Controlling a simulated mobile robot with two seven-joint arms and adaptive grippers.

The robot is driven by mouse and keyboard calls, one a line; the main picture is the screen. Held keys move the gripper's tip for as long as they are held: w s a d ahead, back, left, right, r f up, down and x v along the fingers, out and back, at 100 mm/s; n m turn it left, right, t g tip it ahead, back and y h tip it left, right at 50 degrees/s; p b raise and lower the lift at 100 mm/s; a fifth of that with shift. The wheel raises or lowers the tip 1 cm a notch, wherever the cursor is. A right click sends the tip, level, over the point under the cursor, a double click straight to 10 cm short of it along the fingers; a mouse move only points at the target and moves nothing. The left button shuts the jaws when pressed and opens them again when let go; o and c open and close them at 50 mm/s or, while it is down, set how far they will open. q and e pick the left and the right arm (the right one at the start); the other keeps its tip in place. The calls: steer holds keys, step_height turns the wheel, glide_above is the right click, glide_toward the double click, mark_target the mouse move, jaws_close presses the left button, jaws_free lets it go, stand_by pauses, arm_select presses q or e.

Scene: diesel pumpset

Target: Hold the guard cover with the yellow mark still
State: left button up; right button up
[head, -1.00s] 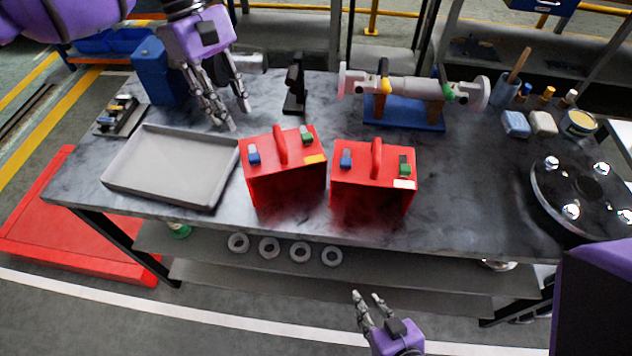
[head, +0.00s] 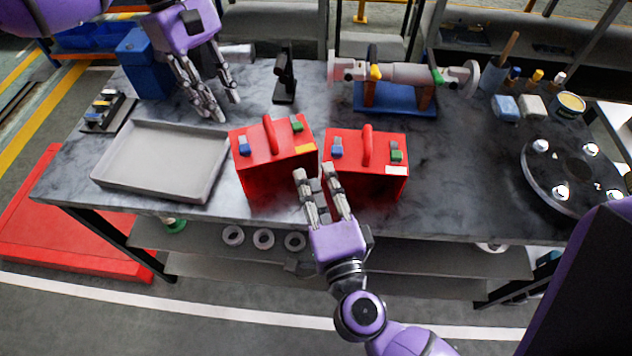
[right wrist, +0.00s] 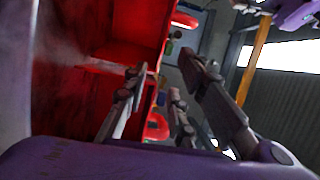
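The red guard cover with the yellow mark (head: 262,175) stands upright on the bench, left of a second red cover with a white mark (head: 365,182). The yellow mark (head: 304,149) is at its top right edge. Each cover has a red handle and blue and green latches. My right gripper (head: 314,171) is open in front of the gap between the covers, hiding part of their facing edges; contact cannot be told. In the right wrist view, its spread fingers (right wrist: 165,85) show beside red cover surfaces (right wrist: 110,65). My left gripper (head: 227,109) is open and empty above the bench, behind the yellow-marked cover.
A grey tray (head: 160,160) lies left of the covers. A black stand (head: 285,80) and a pipe assembly on a blue base (head: 395,98) stand behind. A round black flange (head: 570,172) is at the right. Bench between the right cover and flange is clear.

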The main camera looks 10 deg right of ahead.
mark_target(301, 138)
steer(key=shift+m, duration=0.3)
steer(key=w, duration=1.2)
steer(key=shift+w+a, duration=0.1)
steer(key=shift+a, duration=0.2)
jaws_close()
steer(key=shift+c, duration=1)
jaws_free()
steer(key=shift+c, duration=0.3)
jaws_close()
